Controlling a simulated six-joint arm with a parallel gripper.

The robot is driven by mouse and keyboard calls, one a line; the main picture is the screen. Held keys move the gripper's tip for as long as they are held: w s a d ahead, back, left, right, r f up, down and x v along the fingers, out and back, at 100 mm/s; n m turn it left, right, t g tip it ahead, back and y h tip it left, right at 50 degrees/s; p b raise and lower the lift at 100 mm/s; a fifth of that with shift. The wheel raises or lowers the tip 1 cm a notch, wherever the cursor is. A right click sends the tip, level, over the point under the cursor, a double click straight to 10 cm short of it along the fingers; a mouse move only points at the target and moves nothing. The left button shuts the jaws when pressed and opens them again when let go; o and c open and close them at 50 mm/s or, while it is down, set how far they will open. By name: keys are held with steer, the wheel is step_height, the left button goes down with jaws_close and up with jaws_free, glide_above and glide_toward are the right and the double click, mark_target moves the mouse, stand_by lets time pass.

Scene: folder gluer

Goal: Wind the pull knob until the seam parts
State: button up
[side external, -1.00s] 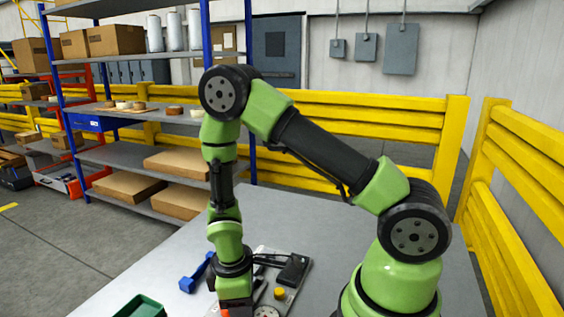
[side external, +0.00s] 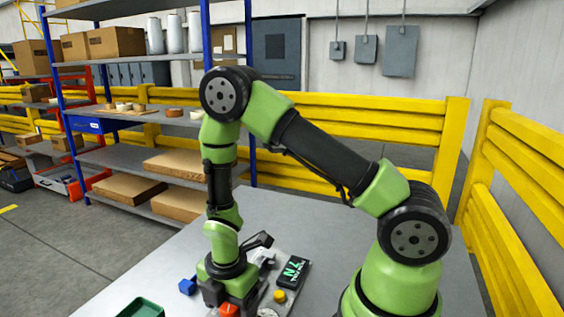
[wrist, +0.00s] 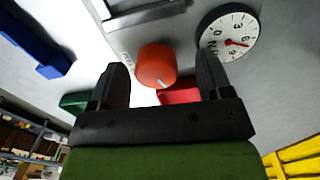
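An orange-red round knob (wrist: 155,66) with a white pointer line sits on a light grey panel (wrist: 150,35) in the wrist view. My gripper (wrist: 161,62) is open, with one dark finger on each side of the knob and a gap showing on both sides. To the right of the knob is a white dial (wrist: 229,33) with a red needle. In the side view my gripper (side external: 222,296) is low over the device, where an orange-red part (side external: 228,310) shows beside it. A black display (side external: 292,270) reads "7N" in green. I cannot make out the seam.
A yellow button (side external: 280,295) is on the device. A blue object (side external: 187,286) is partly hidden left of my gripper. A green tray (side external: 142,308) stands at the front left. A red item (wrist: 180,96) shows behind the knob. The table (side external: 300,225) is clear at the back.

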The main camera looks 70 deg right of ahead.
steer(key=shift+w+d+f+n, duration=0.1)
steer(key=shift+n, duration=0.5)
steer(key=shift+w+d+f+n, duration=0.1)
steer(key=shift+n, duration=0.5)
steer(key=s+r+m+t+y, duration=0.1)
steer(key=s+r+m+t, duration=0.1)
steer(key=r+m, duration=0.75)
steer(key=s+r+m+t, duration=0.2)
steer(key=r+m, duration=0.2)
steer(key=r, duration=1.1)
steer(key=shift+s+a+r+m+t+y, duration=0.15)
steer(key=shift+s+a+r+m+t, duration=0.25)
steer(key=shift+s+r+m, duration=0.7)
steer(key=shift+s+a+r+m+t+y, duration=0.15)
steer(key=shift+s+r+m+t, duration=0.4)
steer(key=shift+s+m, duration=1.1)
steer(key=shift+s+a+r+m+t+y, duration=0.1)
steer(key=shift+s+a+r+m+t, duration=0.5)
steer(key=shift+m, duration=1.3)
steer(key=shift+s+d+r, duration=0.15)
steer(key=shift+d+r, duration=0.1)
steer(key=shift+d, duration=0.05)
